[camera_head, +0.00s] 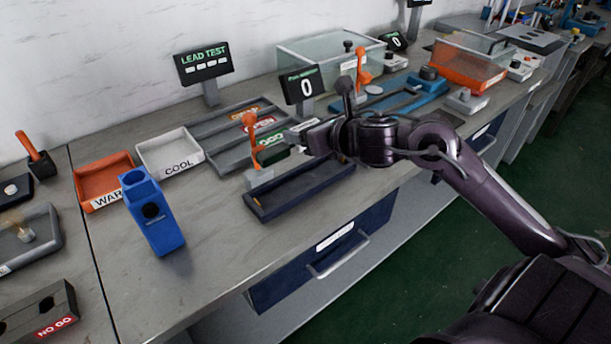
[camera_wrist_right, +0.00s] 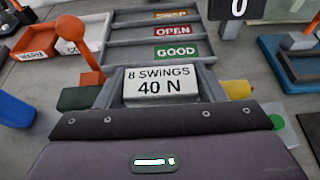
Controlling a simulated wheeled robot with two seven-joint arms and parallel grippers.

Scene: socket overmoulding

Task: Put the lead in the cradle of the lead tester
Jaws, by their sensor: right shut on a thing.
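In the right wrist view a white "8 SWINGS 40 N" plate (camera_wrist_right: 158,86) shows just beyond the hand. The "LEAD TEST" display (camera_head: 203,62) stands at the back left of the rack. I cannot make out the cradle for certain. My left gripper is not in view.
The rack (camera_head: 215,125) has SWAP, OPEN and GOOD lanes. An orange lever (camera_head: 251,135) stands close left of my gripper. A long dark tray (camera_head: 256,211) lies in front. A blue holder (camera_head: 160,222) and orange and white bins stand left. The bench front between holder and tray is clear.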

